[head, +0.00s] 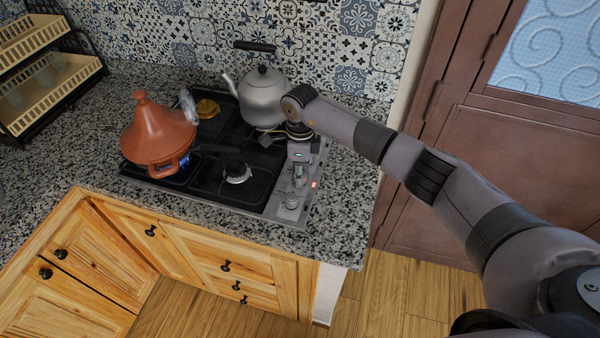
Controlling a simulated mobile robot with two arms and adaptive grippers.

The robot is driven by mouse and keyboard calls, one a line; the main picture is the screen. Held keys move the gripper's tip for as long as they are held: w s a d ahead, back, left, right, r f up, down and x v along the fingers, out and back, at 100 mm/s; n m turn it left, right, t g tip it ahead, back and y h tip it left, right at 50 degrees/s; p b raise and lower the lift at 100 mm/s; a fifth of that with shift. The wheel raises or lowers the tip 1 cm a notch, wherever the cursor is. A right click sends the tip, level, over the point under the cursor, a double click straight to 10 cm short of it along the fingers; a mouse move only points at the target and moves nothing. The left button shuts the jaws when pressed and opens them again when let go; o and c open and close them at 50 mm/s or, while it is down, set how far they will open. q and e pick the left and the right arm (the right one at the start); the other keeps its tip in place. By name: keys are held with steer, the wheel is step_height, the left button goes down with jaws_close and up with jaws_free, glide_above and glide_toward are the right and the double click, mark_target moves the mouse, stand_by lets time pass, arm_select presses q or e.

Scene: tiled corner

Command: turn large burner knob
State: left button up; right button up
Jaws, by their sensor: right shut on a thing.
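The gas cooktop (222,205) is set into the granite counter, with a silver control strip down its right side. My right gripper (299,176) points down over this strip and is shut on a knob there, which I take to be the large burner knob. The fingers mostly hide that knob. Another silver knob (291,201) stands free on the strip, nearer the front edge. A small red light shows beside the gripper. My left gripper is not in view.
An orange tagine (157,132) sits on the left burner, with blue flame beneath it. A grey kettle (263,100) stands at the back, close to my right wrist. The front middle burner (237,174) is bare. A dish rack (48,75) stands at far left.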

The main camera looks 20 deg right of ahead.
steer(key=m+b, duration=0.1)
steer(key=m, duration=0.2)
steer(key=shift+d, duration=0.1)
steer(key=m+b, duration=0.2)
steer(key=m, duration=0.1)
steer(key=shift+m, duration=0.3)
steer(key=m+b, duration=0.1)
steer(key=m, duration=0.2)
steer(key=shift+m, duration=0.4)
steer(key=m, duration=0.4)
steer(key=shift+b, duration=0.4)
steer(key=m, duration=0.4)
steer(key=shift+t, duration=0.3)
steer(key=m, duration=0.4)
steer(key=shift+m+b, duration=0.3)
steer(key=shift+b, duration=0.05)
steer(key=m, duration=0.4)
steer(key=shift+r, duration=0.1)
steer(key=shift+m, duration=2.1)
